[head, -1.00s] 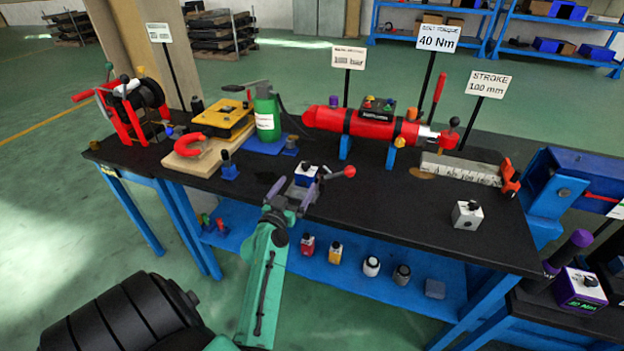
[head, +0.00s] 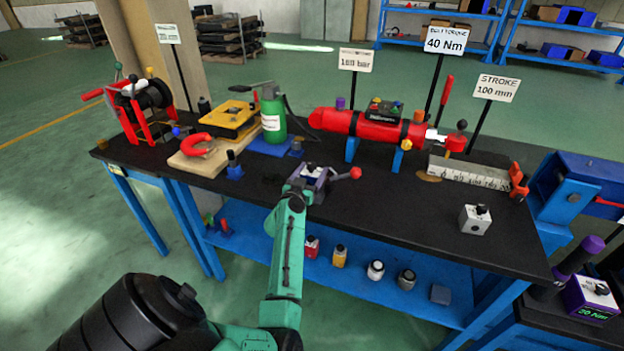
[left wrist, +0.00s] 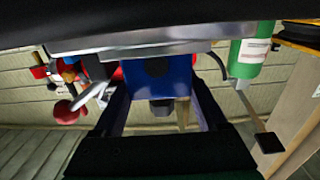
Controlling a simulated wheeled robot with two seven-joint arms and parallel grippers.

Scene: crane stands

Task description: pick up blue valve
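The blue valve (head: 313,173) is a small block with a pale top and a dark knob, standing on the black workbench near its front edge. In the left wrist view its blue body (left wrist: 158,78) lies between the two fingers. My left gripper (head: 306,187) reaches the valve from the front, with one finger on each side. In the left wrist view the gripper (left wrist: 160,108) looks open around the block, with slim gaps; contact is hard to judge. In the head view the fingers partly hide the valve's sides. My right gripper is not in view.
A red-ball lever (head: 348,174) sits just right of the valve. Behind are a green bottle (head: 273,115) and a red cylinder (head: 365,126). A grey block (head: 475,219) stands at the right. The bench (head: 400,213) is clear between. Several small items sit on the lower shelf.

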